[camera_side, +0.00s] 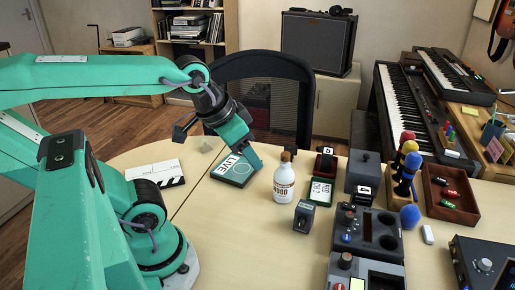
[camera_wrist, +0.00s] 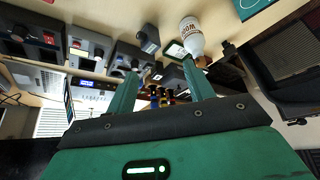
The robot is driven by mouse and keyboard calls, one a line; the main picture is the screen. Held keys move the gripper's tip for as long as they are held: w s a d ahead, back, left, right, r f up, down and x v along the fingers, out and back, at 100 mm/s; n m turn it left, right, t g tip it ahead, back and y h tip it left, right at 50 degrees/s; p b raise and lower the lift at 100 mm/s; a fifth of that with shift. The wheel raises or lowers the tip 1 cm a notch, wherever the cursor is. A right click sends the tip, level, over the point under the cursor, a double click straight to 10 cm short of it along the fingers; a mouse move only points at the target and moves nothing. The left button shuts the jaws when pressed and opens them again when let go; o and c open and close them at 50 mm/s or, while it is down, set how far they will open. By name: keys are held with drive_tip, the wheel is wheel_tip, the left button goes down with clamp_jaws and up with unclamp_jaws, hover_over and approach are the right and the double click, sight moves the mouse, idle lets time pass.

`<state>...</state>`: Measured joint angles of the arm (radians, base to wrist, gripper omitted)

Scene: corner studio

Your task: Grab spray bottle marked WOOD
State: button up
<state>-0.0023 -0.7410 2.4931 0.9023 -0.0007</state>
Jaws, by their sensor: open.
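The spray bottle marked WOOD (camera_side: 284,184) is white with a brown top and stands upright on the table, right of centre in the side view. In the wrist view the bottle (camera_wrist: 191,38) appears upside down near the top, just beyond the tip of the right-hand finger. My gripper (camera_side: 257,160) is above the table, left of the bottle and apart from it, over the green LIVE sign (camera_side: 231,178). In the wrist view the two green fingers of my gripper (camera_wrist: 161,68) are spread with nothing held between them.
A small dark box (camera_side: 304,217) stands close in front of the bottle. A green-framed code card (camera_side: 320,192) lies to its right. Grey devices and microphones (camera_side: 407,170) crowd the right side. A clapperboard (camera_side: 155,173) lies at left. The table's front middle is clear.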

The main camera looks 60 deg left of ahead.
drive_tip(key=n+g, duration=0.3)
drive_tip(key=g, duration=0.2)
hover_over(286, 153)
drive_tip(key=f, duration=0.4)
drive_tip(key=shift+s+d+f, duration=0.1)
drive_tip(key=shift+s+d, duration=0.05)
drive_tip(key=shift+d, duration=0.1)
drive_tip(key=shift+w+a+f+n+g, duration=0.25)
drive_tip(key=shift+n+g, duration=0.05)
drive_tip(key=shift+f, duration=1.35)
drive_tip(key=shift+f, duration=2.6)
